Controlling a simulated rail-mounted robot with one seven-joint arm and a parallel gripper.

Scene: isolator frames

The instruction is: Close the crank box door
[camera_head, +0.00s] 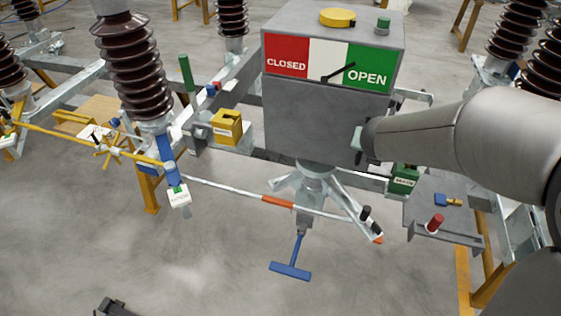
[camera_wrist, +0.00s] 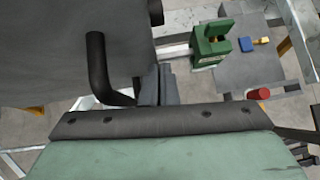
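The crank box (camera_head: 330,120) is a grey box on a stand in the middle of the head view, with a red CLOSED, white and green OPEN label. A black pointer lies across the white and green. In the wrist view a large grey panel (camera_wrist: 50,50) of the box fills the upper left, with a bent black handle (camera_wrist: 98,65). I cannot tell whether this panel is the door or how far it stands open. My gripper (camera_wrist: 160,88) has its narrow dark fingers together, empty, close to the panel. In the head view, my gripper's fingers are hidden by the box's right side.
A green block-like device (camera_head: 404,179) and a grey shelf (camera_head: 425,215) with a red cylinder (camera_head: 435,223) stand to the right. A grey pole with orange bands (camera_head: 277,201) and a blue T-handle (camera_head: 290,270) are below the box. Brown insulators (camera_head: 135,70) rise at left.

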